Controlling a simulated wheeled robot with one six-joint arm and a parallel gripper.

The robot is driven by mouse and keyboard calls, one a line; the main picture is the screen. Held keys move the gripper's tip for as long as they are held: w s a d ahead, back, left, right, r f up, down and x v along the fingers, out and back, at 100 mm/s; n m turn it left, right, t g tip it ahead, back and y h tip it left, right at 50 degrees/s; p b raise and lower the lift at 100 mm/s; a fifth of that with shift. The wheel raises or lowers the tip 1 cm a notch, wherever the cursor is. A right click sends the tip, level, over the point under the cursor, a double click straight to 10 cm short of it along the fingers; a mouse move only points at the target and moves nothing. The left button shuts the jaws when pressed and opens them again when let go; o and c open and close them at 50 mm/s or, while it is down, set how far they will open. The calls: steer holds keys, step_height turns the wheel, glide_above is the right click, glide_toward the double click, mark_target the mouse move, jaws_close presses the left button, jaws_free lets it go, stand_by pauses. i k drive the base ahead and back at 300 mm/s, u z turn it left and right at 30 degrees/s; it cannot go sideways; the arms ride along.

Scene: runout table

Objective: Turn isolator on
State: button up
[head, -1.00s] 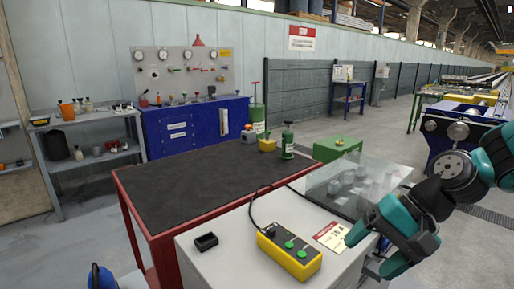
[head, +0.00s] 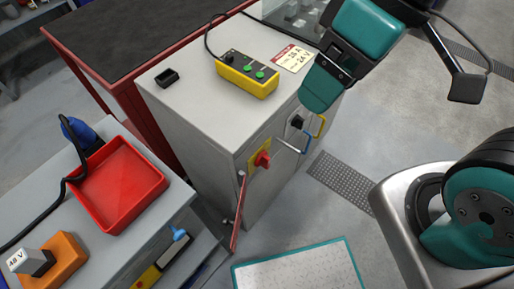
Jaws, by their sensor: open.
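The isolator is a red rotary handle (head: 263,159) on a yellow plate, on the front face of the light grey cabinet (head: 205,118). Its setting is too small to read. My teal and black gripper (head: 345,60) is above and to the right of it in the picture, near the cabinet's top right edge. The gripper is open, apart from the isolator, and I see nothing held in it. Its fingertips are partly hard to make out against the black parts.
A yellow button box (head: 247,82) with green buttons and a label (head: 292,58) lie on the cabinet top. A red bar (head: 239,212) stands at lower left. A red tray (head: 120,187) is left.

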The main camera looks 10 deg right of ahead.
mark_target(262, 160)
steer(key=z, duration=0.15)
steer(key=k, duration=0.2)
steer(key=z, duration=1)
steer(key=k, duration=1.15)
steer(key=z, duration=0.15)
steer(key=i, duration=0.75)
steer(key=u, duration=0.3)
